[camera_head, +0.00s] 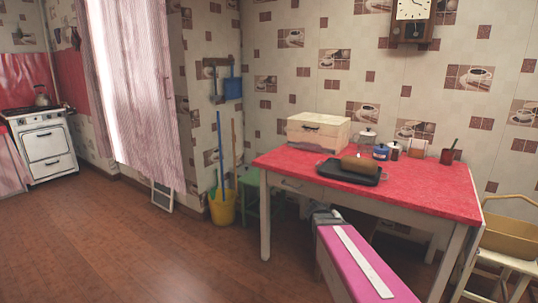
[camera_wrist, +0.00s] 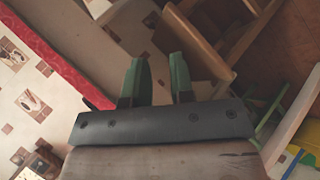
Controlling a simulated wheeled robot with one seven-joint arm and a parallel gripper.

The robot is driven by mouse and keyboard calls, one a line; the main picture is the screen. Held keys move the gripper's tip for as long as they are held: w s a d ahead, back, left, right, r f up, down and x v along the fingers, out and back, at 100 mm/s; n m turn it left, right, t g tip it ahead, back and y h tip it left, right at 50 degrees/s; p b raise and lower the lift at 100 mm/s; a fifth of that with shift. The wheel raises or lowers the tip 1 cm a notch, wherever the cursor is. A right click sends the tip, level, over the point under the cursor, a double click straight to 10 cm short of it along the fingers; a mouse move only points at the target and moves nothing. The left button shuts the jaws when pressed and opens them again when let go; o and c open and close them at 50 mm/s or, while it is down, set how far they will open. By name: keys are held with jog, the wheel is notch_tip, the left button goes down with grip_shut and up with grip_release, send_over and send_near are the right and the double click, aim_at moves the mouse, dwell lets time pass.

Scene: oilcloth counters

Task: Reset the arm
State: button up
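My gripper (camera_wrist: 158,62) shows in the wrist view as two green fingers on a dark grey bar. The fingers are apart with a gap between them, and nothing is held. In the head view I cannot clearly make out the gripper. The red-topped table (camera_head: 425,182) stands at the right of the head view. A red edge (camera_wrist: 62,62), probably of this table, runs slantwise at the left of the wrist view, apart from the fingers.
A dark tray (camera_head: 331,171) with a brown loaf-like thing (camera_head: 360,164), a wooden bread box (camera_head: 318,134) and small jars sit on the table. A yellow bucket (camera_head: 222,208) and green stool (camera_head: 256,207) stand left of it. The floor at left is clear.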

jog(key=s+a+f+g+y, duration=0.1)
jog(key=s+a+f+y, duration=0.2)
jog(key=s+a+y, duration=0.1)
jog(key=s+a+f+m+g+y, duration=0.1)
jog(key=s+a+f+y, duration=0.3)
jog(key=s, duration=0.4)
jog(key=a+g+y, duration=0.1)
jog(key=a, duration=0.1)
jog(key=shift+s+a+g, duration=0.3)
jog(key=shift+a, duration=0.05)
